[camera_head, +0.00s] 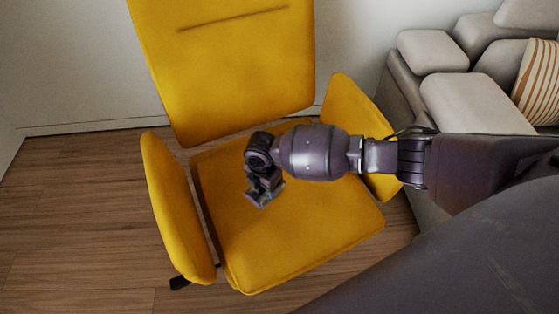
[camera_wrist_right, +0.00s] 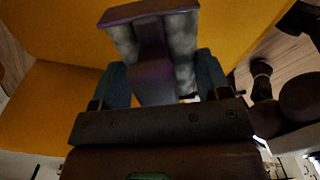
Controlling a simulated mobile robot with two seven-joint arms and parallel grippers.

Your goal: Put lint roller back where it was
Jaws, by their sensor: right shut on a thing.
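My right gripper (camera_head: 265,193) is over the seat of the yellow armchair (camera_head: 310,235) in the head view, pointing downward. In the right wrist view its two dark fingers (camera_wrist_right: 163,78) are shut on the lint roller (camera_wrist_right: 152,45). The roller shows a purple part between the fingers and a wider, mottled grey part with a purple edge beyond them. In the head view the lint roller is too small and hidden to make out clearly. Whether it touches the seat cannot be told. My left gripper is not in view.
The chair's tall back stands behind the gripper, with armrests (camera_head: 172,210) on both sides. A grey sofa (camera_head: 480,98) with a striped cushion (camera_head: 540,80) is at the right. Wooden floor (camera_head: 75,220) lies open at the left.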

